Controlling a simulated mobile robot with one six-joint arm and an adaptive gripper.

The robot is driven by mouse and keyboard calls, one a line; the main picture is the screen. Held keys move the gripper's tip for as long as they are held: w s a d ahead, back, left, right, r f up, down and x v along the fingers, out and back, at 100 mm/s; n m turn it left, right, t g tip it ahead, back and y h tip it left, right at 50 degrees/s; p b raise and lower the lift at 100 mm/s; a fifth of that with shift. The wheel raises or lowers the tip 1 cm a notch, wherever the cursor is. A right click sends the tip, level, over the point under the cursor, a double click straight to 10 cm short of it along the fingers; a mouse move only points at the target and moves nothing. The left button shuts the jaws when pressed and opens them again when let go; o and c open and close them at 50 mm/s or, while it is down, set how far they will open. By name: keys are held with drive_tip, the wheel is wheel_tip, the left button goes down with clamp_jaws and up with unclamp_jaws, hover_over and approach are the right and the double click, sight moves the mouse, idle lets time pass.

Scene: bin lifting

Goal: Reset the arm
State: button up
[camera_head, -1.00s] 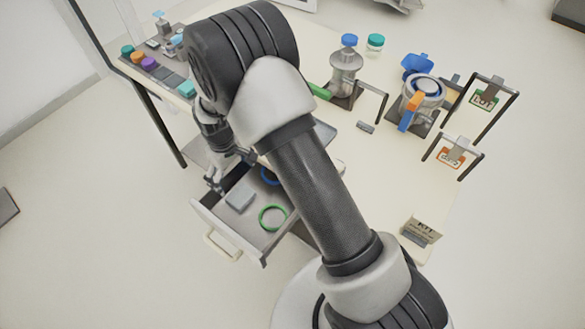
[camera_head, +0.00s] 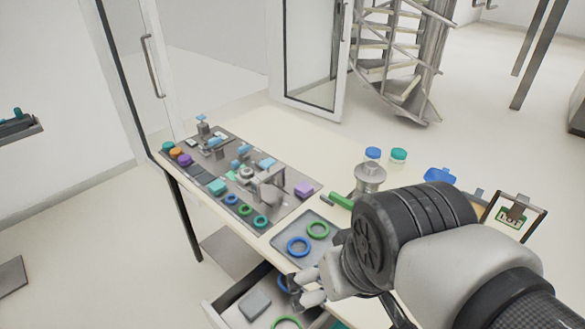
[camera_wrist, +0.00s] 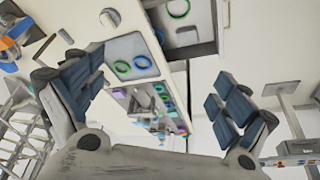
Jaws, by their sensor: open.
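My gripper (camera_head: 308,288) shows at the lower middle of the head view, above the open drawer (camera_head: 212,314) and close to the front edge of the table. My own arm fills the lower right and hides part of the table. In the wrist view my gripper (camera_wrist: 155,88) has its two dark padded fingers wide apart, with nothing between them. Behind the fingers the table, a tray with rings and the open drawer (camera_wrist: 205,48) show at a tilt.
A tray (camera_head: 278,243) holds a blue ring (camera_head: 298,246) and a green ring (camera_head: 318,230). A grey block (camera_head: 254,304) lies in the drawer. A dark mat (camera_head: 213,168) holds several small parts. A metal vessel (camera_head: 369,180) stands right of it. Floor is open at left.

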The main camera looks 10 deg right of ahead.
drive_tip(key=shift+s+d+f, duration=0.1)
drive_tip(key=shift+s+d, duration=0.05)
drive_tip(key=shift+s, duration=0.5)
drive_tip(key=shift+s+d, duration=0.1)
drive_tip(key=shift+s, duration=0.5)
drive_tip(key=shift+c, duration=0.4)
